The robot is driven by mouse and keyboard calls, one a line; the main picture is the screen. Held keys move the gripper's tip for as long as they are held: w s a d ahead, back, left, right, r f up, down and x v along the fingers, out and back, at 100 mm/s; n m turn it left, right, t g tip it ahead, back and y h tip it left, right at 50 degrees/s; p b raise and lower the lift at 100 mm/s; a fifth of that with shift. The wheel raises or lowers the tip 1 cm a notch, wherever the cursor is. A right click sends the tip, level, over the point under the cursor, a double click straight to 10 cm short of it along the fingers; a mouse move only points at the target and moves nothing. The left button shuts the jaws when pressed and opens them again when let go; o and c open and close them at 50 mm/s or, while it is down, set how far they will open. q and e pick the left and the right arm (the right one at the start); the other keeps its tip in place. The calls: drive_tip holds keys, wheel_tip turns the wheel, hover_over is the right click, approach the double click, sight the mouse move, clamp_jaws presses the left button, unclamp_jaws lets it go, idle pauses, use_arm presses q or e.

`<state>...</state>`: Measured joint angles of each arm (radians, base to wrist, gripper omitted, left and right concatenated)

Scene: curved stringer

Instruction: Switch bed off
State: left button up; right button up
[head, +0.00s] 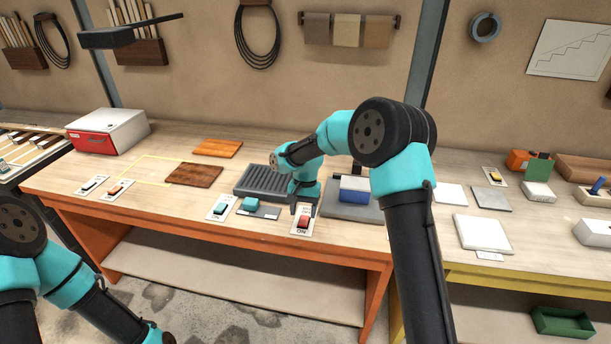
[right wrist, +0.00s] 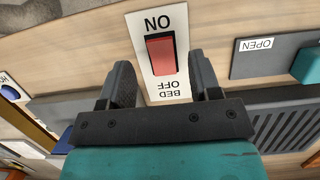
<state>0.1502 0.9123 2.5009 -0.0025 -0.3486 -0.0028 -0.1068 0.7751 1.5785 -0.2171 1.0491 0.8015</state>
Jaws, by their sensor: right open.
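The bed switch is a red rocker (right wrist: 161,55) on a white plate (right wrist: 183,23) marked ON at one end and BED OFF at the other. In the head view its plate (head: 301,230) lies at the front edge of the orange-framed bench. My right gripper (head: 304,208) is open and points down over the switch. In the right wrist view its two fingers stand on either side of the plate, with nothing between them gripped. I cannot tell whether the fingers touch the plate or which way the rocker is tilted. My left arm shows at lower left, but its gripper is not visible.
A teal block (head: 250,204) sits left of the switch, on a grey plate labelled OPEN, beside a teal rocker (head: 219,208). A dark ribbed bed (head: 262,182) lies behind. A blue and white block (head: 354,190) stands to the right. Brown boards (head: 194,174) lie further left.

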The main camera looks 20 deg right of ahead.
sight(306, 216)
drive_tip(key=v, duration=1.4)
